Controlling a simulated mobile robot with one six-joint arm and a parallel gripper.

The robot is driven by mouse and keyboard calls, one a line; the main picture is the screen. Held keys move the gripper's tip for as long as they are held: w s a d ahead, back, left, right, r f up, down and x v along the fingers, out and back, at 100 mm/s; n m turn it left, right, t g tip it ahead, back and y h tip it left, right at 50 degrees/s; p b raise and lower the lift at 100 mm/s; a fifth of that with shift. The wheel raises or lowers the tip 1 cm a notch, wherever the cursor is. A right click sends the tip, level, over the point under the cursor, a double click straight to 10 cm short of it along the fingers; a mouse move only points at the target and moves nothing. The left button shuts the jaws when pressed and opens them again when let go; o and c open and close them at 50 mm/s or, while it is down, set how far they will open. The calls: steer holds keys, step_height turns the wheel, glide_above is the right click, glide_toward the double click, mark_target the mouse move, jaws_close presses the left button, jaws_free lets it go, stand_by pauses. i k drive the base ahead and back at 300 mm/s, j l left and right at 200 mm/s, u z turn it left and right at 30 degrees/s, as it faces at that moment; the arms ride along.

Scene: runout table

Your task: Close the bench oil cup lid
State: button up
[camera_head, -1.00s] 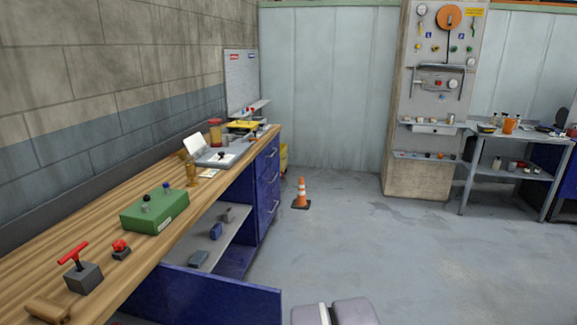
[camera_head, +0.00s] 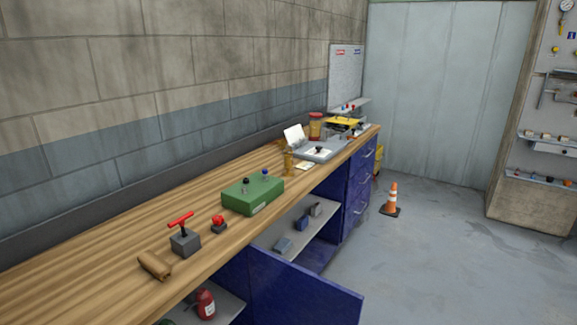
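A small amber, brass-coloured cup (camera_head: 288,163) stands upright on the wooden bench (camera_head: 110,235), just left of a grey box with a raised white flap. It looks like the oil cup, but it is too small to tell how its lid stands. A larger amber jar with a reddish top (camera_head: 316,126) stands farther back on the same bench. My gripper is not in view.
A green box (camera_head: 252,194) with knobs, a red T-handle on a grey block (camera_head: 184,238), a red knob (camera_head: 218,224) and a wooden piece (camera_head: 155,266) are on the bench. A blue cabinet door (camera_head: 305,295) stands open below. An orange cone (camera_head: 392,198) is on the floor.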

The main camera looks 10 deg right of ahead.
mark_target(282, 143)
steer(key=i+l+z, duration=0.2)
steer(key=l+z, duration=0.25)
steer(key=i+l+z, duration=0.3)
steer(key=l+z, duration=0.15)
steer(key=i+l+z, duration=0.4)
steer(key=i+u, duration=0.4)
steer(key=i, duration=0.15)
steer(key=i+u, duration=0.4)
steer(key=i+l+u, duration=0.4)
steer(key=i, duration=0.2)
steer(key=i+l+u, duration=0.4)
steer(key=i+j+u, duration=0.15)
steer(key=i+u, duration=0.35)
steer(key=i, duration=0.15)
steer(key=i+l+u, duration=0.1)
steer(key=i+u, duration=0.35)
steer(key=i, duration=0.15)
steer(key=i+l+u, duration=0.3)
steer(key=i+u, duration=0.2)
steer(key=i, duration=0.15)
